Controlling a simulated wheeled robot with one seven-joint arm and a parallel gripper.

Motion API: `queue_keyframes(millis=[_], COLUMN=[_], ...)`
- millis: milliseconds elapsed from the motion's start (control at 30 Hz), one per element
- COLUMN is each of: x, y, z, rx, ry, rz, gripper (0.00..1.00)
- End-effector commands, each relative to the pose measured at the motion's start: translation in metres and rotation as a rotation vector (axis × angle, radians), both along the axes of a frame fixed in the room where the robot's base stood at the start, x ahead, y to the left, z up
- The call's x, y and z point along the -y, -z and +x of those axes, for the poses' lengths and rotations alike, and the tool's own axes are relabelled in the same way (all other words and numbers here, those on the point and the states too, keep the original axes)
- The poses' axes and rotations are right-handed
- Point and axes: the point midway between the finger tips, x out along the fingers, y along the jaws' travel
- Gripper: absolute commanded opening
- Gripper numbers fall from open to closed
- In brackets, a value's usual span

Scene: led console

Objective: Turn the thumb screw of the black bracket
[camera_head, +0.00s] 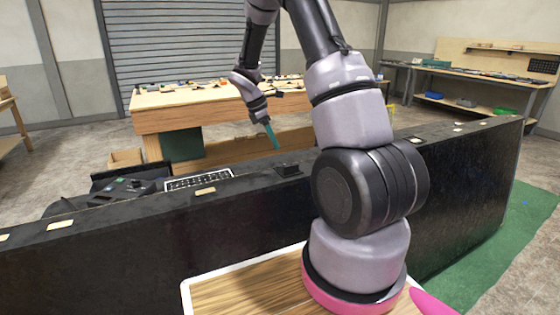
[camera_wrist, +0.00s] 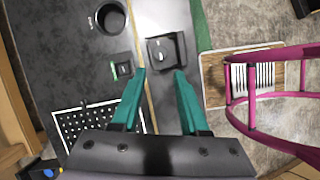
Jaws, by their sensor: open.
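The black bracket (camera_wrist: 178,42) is a small dark block near the console's edge in the wrist view. A squarish dark part with a rounded spot shows on its left side; I cannot tell clearly which part is the thumb screw. In the head view the bracket (camera_head: 287,169) stands on top of the black console. My gripper (camera_wrist: 160,73) has teal fingers, spread apart and empty. In the wrist view the bracket appears just beyond and between the fingertips. In the head view my gripper (camera_head: 274,142) is above and slightly left of the bracket, apart from it.
The long black console (camera_head: 130,245) runs across in front of me. A perforated panel (camera_wrist: 95,122), a small box with a green mark (camera_wrist: 121,66) and a round black cup (camera_wrist: 110,17) are left of the bracket. A workbench (camera_head: 205,115) with tools stands behind.

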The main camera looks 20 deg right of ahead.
Motion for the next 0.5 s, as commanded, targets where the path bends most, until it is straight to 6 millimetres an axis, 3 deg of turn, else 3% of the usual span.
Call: queue_keyframes(millis=[300, 500], x=[0.023, 0.03], y=[0.056, 0.075], z=[-0.007, -0.008], rx=[-0.003, 0.0], ry=[0.003, 0.004], rz=[0.001, 0.001], gripper=[0.44, 0.44])
